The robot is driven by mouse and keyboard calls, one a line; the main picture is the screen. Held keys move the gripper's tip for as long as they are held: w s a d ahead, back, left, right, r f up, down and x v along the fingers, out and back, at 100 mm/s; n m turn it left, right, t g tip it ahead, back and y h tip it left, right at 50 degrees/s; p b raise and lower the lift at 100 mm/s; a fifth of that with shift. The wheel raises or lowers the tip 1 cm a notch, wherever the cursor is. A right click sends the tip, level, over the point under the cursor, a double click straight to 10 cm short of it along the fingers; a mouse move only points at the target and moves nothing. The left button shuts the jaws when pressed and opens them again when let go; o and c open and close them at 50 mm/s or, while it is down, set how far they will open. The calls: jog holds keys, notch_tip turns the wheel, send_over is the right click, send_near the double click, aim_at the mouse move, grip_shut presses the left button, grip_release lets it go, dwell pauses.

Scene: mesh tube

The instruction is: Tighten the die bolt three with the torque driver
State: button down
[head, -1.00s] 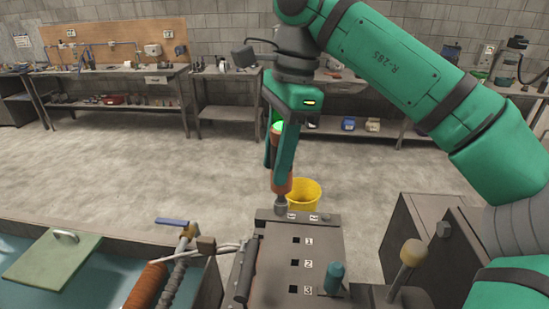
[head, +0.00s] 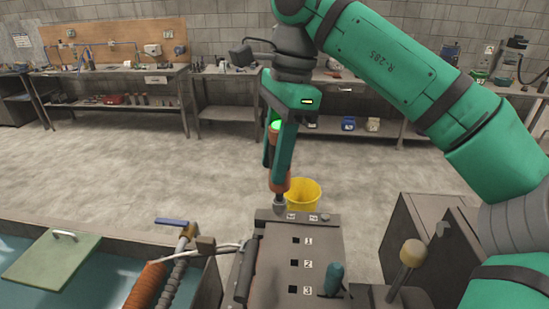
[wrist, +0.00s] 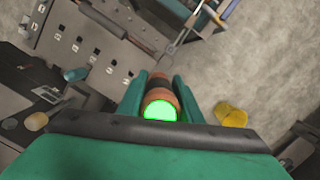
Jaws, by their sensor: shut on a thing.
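My gripper (head: 280,182) is shut on the torque driver (head: 279,186), an orange-brown tool with a dark band and a glowing green end cap. The driver is held near upright, cap up. Its grey tip is at the far left corner of the grey die block (head: 268,250), in front of the yellow bucket. The tip covers whatever is under it, so I cannot tell whether it sits on die bolt three. Small labels along the block's far edge are too small to read. In the wrist view the driver (wrist: 161,97) lies between both fingers, its green cap towards the camera.
The block's top has square holes marked 1, 2 and 3, a dark bar handle (head: 246,268) at left and a teal knob (head: 334,279) at right. A tan-knobbed lever (head: 411,253) stands further right. A yellow bucket (head: 304,193) is on the floor behind. A tank with hoses is at left.

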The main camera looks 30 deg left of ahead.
jog(key=shift+w, duration=0.1)
jog(key=shift+a+f, duration=0.1)
jog(key=shift+f, duration=0.05)
jog(key=shift+d+f, duration=0.1)
jog(key=shift+d, duration=0.1)
jog(key=shift+s+a+f, duration=0.1)
jog(key=shift+s+f, duration=0.1)
jog(key=shift+f, duration=0.05)
dwell(0.6)
jog(key=shift+f, duration=0.35)
dwell(1.1)
jog(key=shift+r, duration=0.15)
dwell(0.4)
